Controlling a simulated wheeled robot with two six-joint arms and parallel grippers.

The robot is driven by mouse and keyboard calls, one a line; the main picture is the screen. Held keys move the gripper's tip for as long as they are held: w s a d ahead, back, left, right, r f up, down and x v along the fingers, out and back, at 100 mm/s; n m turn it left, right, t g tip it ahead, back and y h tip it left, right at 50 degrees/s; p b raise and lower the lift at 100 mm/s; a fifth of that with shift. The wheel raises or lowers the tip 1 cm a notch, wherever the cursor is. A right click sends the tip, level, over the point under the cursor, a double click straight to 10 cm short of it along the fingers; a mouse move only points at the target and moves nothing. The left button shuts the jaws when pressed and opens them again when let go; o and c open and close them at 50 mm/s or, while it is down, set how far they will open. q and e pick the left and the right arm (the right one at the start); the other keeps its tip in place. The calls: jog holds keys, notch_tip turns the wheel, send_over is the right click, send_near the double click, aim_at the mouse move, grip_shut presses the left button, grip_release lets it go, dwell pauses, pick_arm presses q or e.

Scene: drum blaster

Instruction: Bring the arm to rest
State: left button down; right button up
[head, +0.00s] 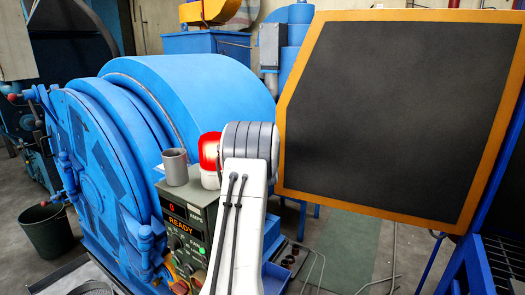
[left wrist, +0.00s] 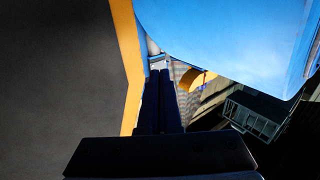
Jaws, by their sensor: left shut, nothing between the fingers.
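One of my arms, white with a grey joint, rises from the bottom middle of the head view; its gripper does not show there. In the left wrist view my left gripper (left wrist: 161,75) shows as two dark fingers side by side, shut and empty. Beyond the fingers are a blue curved surface (left wrist: 225,40) and an orange edge (left wrist: 128,60) of a dark panel. My right gripper is in neither view.
A large blue drum machine (head: 190,95) fills the left. A control box (head: 185,222) reading READY carries a grey cup (head: 175,167) and a red lamp (head: 209,150), close to my arm. A dark orange-framed panel (head: 400,110) stands right. A bucket (head: 47,230) is on the floor.

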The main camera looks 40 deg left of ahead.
pick_arm(q)
jog(key=shift+s+d, duration=0.25)
jog(key=shift+s, duration=0.4)
jog(key=w+d+m+h, duration=0.1)
jog(key=w+d+h, duration=0.15)
jog(key=d, duration=0.45)
jog(key=w+d+m+h, duration=0.2)
jog(key=w+d, duration=0.1)
jog(key=d, duration=0.3)
jog(key=s+d+f+m+g+h+p, duration=0.1)
jog(key=s+d+m+h, duration=0.15)
jog(key=d, duration=0.75)
jog(key=s+d+f+m+g+h, duration=0.1)
jog(key=d+h, duration=0.2)
jog(key=d, duration=0.8)
jog(key=s+d+f+m+g+h+p, duration=0.1)
jog(key=s+d+m+h, duration=0.15)
jog(key=d, duration=0.75)
jog(key=s+d+f+m+g+h+p, duration=0.1)
jog(key=s+d+m+g, duration=0.15)
jog(key=s+d, duration=0.65)
jog(key=s+d+f+m+g+h+p, duration=0.1)
jog(key=s+d+f+m+g+h, duration=0.15)
jog(key=s+d, duration=0.6)
jog(key=s+a+m+g+y, duration=0.2)
jog(key=s+g, duration=0.2)
jog(key=s, duration=1.5)
jog(key=shift+s+a+f+m+g, duration=0.25)
jog(key=shift+s+f+m+g, duration=0.05)
jog(key=shift+s+f, duration=0.1)
